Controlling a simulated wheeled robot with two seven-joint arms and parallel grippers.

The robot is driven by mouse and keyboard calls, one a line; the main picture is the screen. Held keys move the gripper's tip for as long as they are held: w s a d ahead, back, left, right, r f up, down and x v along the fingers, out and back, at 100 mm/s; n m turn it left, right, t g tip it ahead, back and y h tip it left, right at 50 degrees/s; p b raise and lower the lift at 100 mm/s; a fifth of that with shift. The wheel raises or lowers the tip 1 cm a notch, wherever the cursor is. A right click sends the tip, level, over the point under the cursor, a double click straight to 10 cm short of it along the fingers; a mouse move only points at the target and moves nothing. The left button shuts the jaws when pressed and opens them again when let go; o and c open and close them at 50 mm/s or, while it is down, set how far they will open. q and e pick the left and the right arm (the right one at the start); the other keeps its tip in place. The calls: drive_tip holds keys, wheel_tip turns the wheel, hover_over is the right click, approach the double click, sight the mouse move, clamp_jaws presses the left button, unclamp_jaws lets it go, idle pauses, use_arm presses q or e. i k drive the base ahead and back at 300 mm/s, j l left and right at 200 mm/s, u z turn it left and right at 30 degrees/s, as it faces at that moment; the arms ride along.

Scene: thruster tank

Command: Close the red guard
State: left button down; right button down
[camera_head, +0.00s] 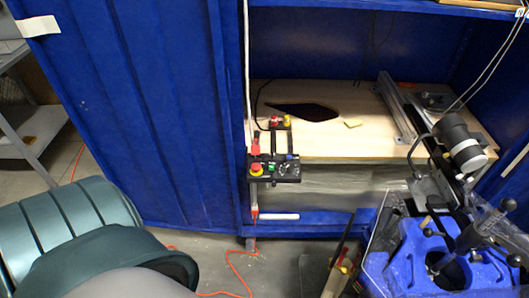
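A black control box (274,170) is mounted at the front edge of the blue cabinet. A small red part (255,140), possibly the red guard, stands up above the box's left side. It is too small to tell its hinge or what lies under it. Neither my left nor my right gripper is in view, and nothing is seen touching the box.
A wooden worktop (345,146) lies behind the box, with a dark diamond-shaped opening. A blue tank assembly (410,255) with a black cylinder fills the lower right. A blue cabinet door (140,110) stands at left. A red cable (232,272) lies on the grey floor.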

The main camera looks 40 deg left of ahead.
sight(256, 148)
drive_tip(key=u, duration=1.7)
drive_tip(key=k, duration=0.5)
